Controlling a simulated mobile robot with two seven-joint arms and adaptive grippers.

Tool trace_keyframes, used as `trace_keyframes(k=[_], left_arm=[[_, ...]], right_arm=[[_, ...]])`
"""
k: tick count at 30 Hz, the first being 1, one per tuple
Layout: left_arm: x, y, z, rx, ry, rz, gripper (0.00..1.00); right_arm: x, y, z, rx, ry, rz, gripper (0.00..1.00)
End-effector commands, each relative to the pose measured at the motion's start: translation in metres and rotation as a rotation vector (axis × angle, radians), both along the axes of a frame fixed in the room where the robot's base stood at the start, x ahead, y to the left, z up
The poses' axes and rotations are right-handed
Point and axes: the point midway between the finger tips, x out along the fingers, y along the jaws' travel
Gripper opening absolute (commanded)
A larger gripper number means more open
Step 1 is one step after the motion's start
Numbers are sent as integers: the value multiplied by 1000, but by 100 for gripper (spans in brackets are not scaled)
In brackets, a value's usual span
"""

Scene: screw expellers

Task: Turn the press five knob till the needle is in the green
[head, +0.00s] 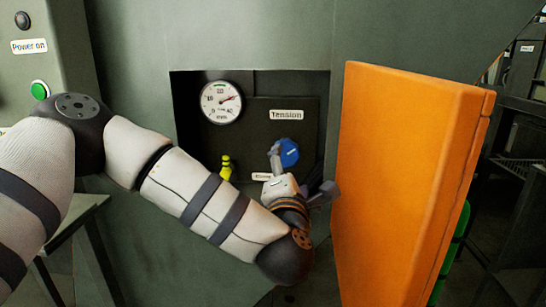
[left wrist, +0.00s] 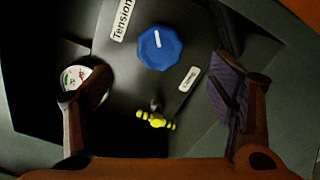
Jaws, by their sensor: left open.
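The blue knob (head: 289,152) sits on the dark recessed panel, under the "Tension" label; in the left wrist view the blue knob (left wrist: 160,47) is faceted with a white mark. The round white gauge (head: 221,102) is at the recess's upper left. My left gripper (head: 301,173) is open and empty in front of the panel, just below the knob. In the left wrist view its fingers stand wide apart, with the knob beyond them. My right gripper is not in view.
An orange door (head: 410,180) stands open close to the right of the recess. A yellow handle (head: 227,168) sticks out left of my gripper. A green button (head: 39,90) is on a pillar at left, below the "Power on" label (head: 29,46).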

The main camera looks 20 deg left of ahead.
Motion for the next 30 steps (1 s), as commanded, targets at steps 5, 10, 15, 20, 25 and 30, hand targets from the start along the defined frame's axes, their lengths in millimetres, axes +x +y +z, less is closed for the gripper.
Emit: trace_keyframes(k=[5,10,15,20,25,30], left_arm=[[0,0,0,0,0,0,77],[0,0,0,0,0,0,77],[0,-1,-2,-12,1,-3,77],[-6,-19,-17,-301,-40,-41,77],[-10,-6,-11,-669,-165,-12,77],[0,7,-1,-760,-221,5,77]], right_arm=[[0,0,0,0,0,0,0],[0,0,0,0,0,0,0],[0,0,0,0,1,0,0],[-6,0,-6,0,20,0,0],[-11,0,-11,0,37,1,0],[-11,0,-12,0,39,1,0]])
